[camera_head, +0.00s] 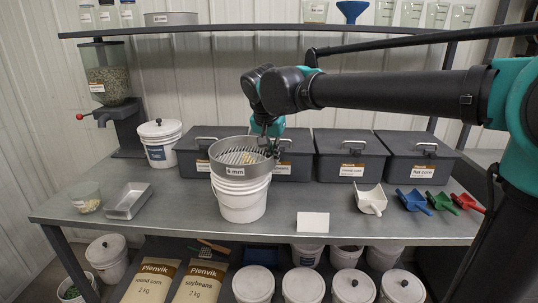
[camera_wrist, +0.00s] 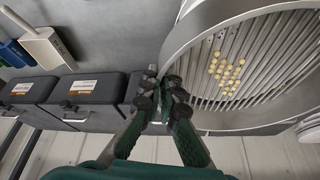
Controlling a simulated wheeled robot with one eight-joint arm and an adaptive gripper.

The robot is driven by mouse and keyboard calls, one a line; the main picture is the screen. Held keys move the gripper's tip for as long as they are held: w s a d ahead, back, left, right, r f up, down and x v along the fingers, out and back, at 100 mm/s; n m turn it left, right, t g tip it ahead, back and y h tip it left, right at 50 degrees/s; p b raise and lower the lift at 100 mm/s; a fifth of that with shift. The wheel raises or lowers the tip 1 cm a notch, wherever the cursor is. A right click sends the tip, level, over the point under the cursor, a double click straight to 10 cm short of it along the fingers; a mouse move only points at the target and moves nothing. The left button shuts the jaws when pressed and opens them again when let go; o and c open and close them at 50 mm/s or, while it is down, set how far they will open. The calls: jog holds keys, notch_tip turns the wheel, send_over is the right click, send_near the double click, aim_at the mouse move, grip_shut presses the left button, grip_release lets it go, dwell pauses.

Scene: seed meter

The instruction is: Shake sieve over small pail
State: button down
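The sieve (camera_head: 243,158) is a round grey metal one with a slotted bottom and a "mm" label. It is over the white small pail (camera_head: 240,204); I cannot tell whether it touches the pail's rim. My gripper (camera_head: 270,143) is at the sieve's right edge, its fingers closed on the rim. In the wrist view, my gripper (camera_wrist: 163,88) has its fingertips at the wall of the sieve (camera_wrist: 250,108). Several pale yellow round seeds (camera_wrist: 226,74) lie clustered on the slots. The inside of the pail is hidden.
Lidded grey bins (camera_head: 350,155) stand along the back of the bench. A lidded white bucket (camera_head: 160,143), a metal tray (camera_head: 128,201) and a clear cup (camera_head: 85,199) are on the left. A blank card (camera_head: 313,222) and scoops (camera_head: 372,201) are on the right.

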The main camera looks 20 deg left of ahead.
jog(key=shift+a, duration=1.15)
jog(key=shift+d, duration=1.15)
jog(key=shift+a, duration=1.15)
